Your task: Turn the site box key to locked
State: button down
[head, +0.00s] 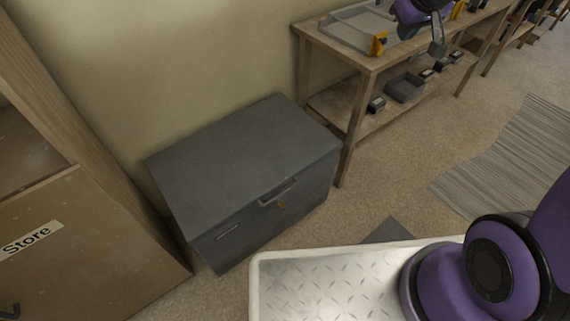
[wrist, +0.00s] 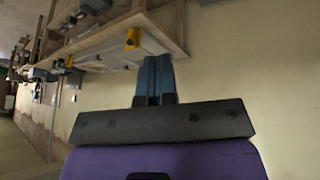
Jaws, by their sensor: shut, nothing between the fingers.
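The site box is a dark grey chest (head: 235,165) with a shut lid, on the floor against the wall in the head view. The box and key are not in the wrist view.
A wooden workbench (head: 375,62) stands right of the box, with a grey tray and orange clamps on top. A wooden cabinet marked Store (head: 75,240) stands at left. A striped mat (head: 515,160) lies on the floor at right.

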jog(key=w+a+f+n+y, duration=0.1)
jog(key=w+f, duration=0.4)
jog(key=f, duration=0.2)
jog(key=w+a+f+n, duration=0.15)
jog(key=w+f, duration=0.25)
jog(key=f, duration=0.4)
jog(key=g+y, duration=0.1)
jog(key=y, duration=0.8)
send_near(279, 204)
jog(key=w+a, duration=0.3)
jog(key=shift+m, duration=0.35)
jog(key=shift+s+a+f, duration=0.15)
jog(key=shift+a+f, duration=0.1)
jog(key=shift+f, duration=0.4)
jog(key=shift+s+a+f, duration=0.15)
jog(key=shift+a+f, duration=0.1)
jog(key=shift+f, duration=0.35)
jog(key=shift+s+a+f, duration=0.1)
jog(key=shift+a+f, duration=0.15)
jog(key=shift+f, duration=0.4)
